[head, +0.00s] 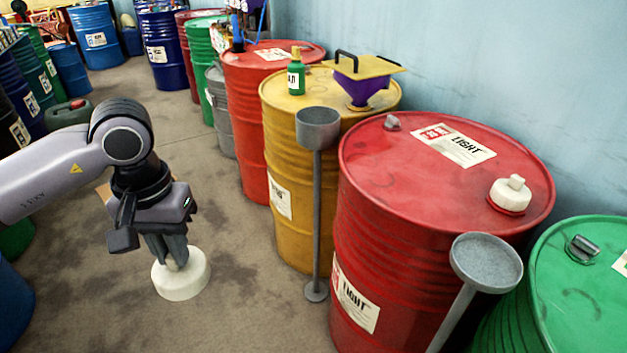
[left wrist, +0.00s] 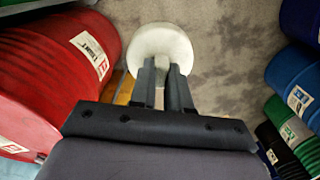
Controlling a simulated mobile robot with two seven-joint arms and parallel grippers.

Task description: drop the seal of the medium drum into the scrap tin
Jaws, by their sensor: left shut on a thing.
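My left gripper (head: 172,262) is shut on a white round seal (head: 181,280) and holds it in front of the yellow drum, to its left. The seal also shows at the fingertips in the left wrist view (left wrist: 163,42). Two grey round tins on stands show: a deeper one (head: 317,140) in front of the yellow drum, and a shallower one (head: 486,275) in front of the red drum. I cannot tell which is the scrap tin. The yellow drum (head: 290,160) stands beside the red drum marked LIGHT (head: 400,230); its own label is too small to read. My right gripper is not in view.
The red drum has a white seal (head: 510,196) on its lid. A green bottle (head: 296,75) and a purple funnel (head: 360,90) stand on the yellow drum. A green drum (head: 580,290) is at the right. Floor is open between the drum rows.

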